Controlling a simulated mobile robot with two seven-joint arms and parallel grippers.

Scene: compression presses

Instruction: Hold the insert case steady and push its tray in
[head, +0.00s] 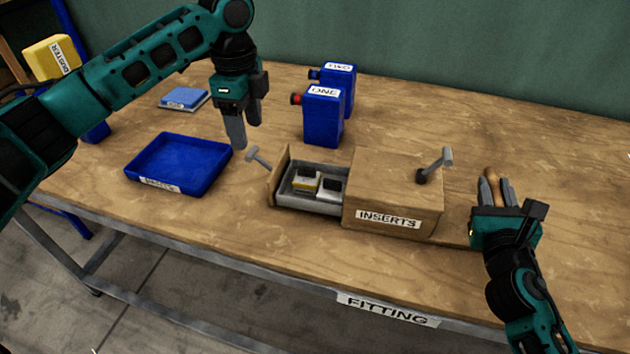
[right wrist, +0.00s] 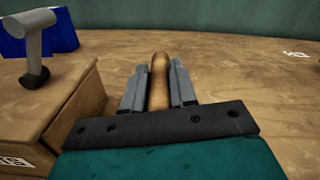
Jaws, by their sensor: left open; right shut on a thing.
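The wooden insert case (head: 365,185), labelled INSERTS, stands on the bench with a grey bent handle (head: 437,162) on top. Its grey tray (head: 310,203) sticks out to the left, holding yellow-and-white and black-and-white inserts. The tray's wooden front (head: 281,172) carries a grey T-shaped handle (head: 257,157). My left gripper (head: 243,130) is open and empty, pointing down behind and above that handle. My right gripper (head: 495,190) is shut on a brown wooden peg (right wrist: 159,80), right of the case and apart from its grey handle. The peg's lower end is hidden.
A blue tray (head: 140,176) lies left of the insert tray. Blue boxes ONE (head: 322,122) and TWO (head: 350,82) stand behind the case. A small blue pad (head: 184,97) lies further back left, and a yellow DUSTER item (head: 48,58) is at far left. The bench front edge is near.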

